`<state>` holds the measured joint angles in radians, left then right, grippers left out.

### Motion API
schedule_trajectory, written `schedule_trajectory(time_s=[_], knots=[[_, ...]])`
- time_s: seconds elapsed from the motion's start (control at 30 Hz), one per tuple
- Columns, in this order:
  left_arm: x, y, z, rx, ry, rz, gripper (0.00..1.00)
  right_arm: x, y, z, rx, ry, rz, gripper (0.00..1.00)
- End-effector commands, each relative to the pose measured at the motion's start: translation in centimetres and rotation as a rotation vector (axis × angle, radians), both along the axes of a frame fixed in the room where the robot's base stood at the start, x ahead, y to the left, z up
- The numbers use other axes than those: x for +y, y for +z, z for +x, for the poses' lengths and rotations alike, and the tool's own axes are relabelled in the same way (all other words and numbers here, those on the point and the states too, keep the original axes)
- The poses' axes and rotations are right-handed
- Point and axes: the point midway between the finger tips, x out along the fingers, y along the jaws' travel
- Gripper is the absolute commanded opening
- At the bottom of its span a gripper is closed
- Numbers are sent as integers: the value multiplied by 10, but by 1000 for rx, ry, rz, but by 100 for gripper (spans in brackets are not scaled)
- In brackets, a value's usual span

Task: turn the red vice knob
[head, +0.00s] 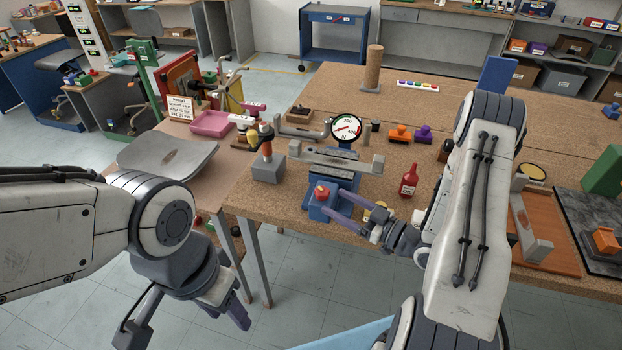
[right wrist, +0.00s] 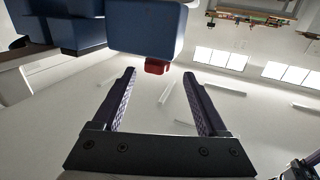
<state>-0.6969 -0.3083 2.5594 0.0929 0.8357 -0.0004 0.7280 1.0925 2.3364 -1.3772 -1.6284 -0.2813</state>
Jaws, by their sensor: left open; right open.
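The red vice knob (head: 321,192) is on the front of the blue vice (head: 317,210) at the table's near edge. Grey metal jaws (head: 335,160) show behind the knob. My right gripper (head: 336,203) is open, with its fingers pointing at the vice from the right and front. In the right wrist view the knob (right wrist: 156,66) shows below the blue vice body (right wrist: 150,30), between and a little beyond the open fingertips (right wrist: 160,74). I see no contact. My left gripper (head: 190,322) is open and empty, low at the left, away from the vice.
A red bottle (head: 409,180) stands right of the vice. A round dial gauge (head: 345,128) is behind it. A wooden tray (head: 548,218) lies at the right. Floor is open before the table.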

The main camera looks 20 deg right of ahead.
Motion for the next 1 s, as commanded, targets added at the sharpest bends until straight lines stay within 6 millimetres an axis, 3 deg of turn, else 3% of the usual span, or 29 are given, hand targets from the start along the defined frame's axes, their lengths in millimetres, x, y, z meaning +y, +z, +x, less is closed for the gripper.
schedule_trajectory(time_s=[0.17, 0.6, 0.97, 1.0], knots=[[0, 11, 0, -1, 0, -1, 50, 4, 4, 14, -2, -13, 1, 76], [0, 34, 0, -1, 2, -1, 50, 38, 2, 71, -1, -24, -1, 76], [0, 35, 0, -1, 2, -1, 50, 44, 0, 77, 1, -23, -1, 76], [0, 35, 0, -1, 2, -1, 50, 44, 0, 77, 0, -23, -1, 72]])
